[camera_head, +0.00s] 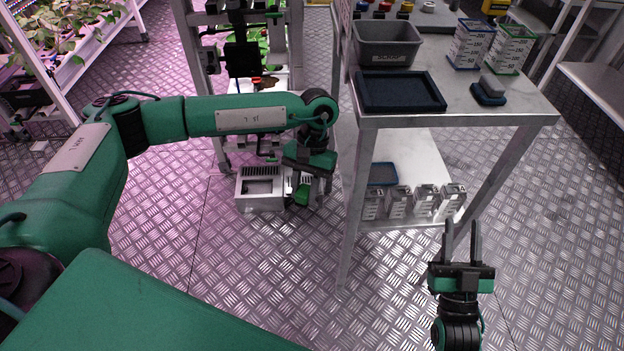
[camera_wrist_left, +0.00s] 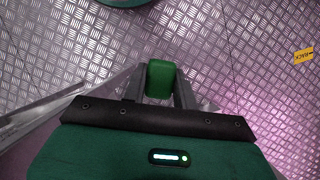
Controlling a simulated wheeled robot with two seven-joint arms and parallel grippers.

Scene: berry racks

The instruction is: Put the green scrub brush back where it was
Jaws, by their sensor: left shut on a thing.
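The green scrub brush (camera_head: 302,195) shows in the head view beside the table's left leg, low in my left gripper (camera_head: 317,188). In the left wrist view the brush (camera_wrist_left: 160,78) is a green block between the two grey fingers (camera_wrist_left: 160,92). My left gripper is shut on it and holds it over the metal floor. Most of the brush is hidden by the fingers, and its bristles cannot be made out. My right gripper (camera_head: 462,242) is at the lower right, in front of the table, with its fingers apart and nothing between them.
The metal table (camera_head: 455,100) carries a grey bin (camera_head: 387,44), a dark blue tray (camera_head: 400,91), two measuring containers (camera_head: 470,45) and a small dark block. Its lower shelf holds a blue tray (camera_head: 382,174) and several clear boxes (camera_head: 400,203). A white box (camera_head: 262,190) stands left of the table.

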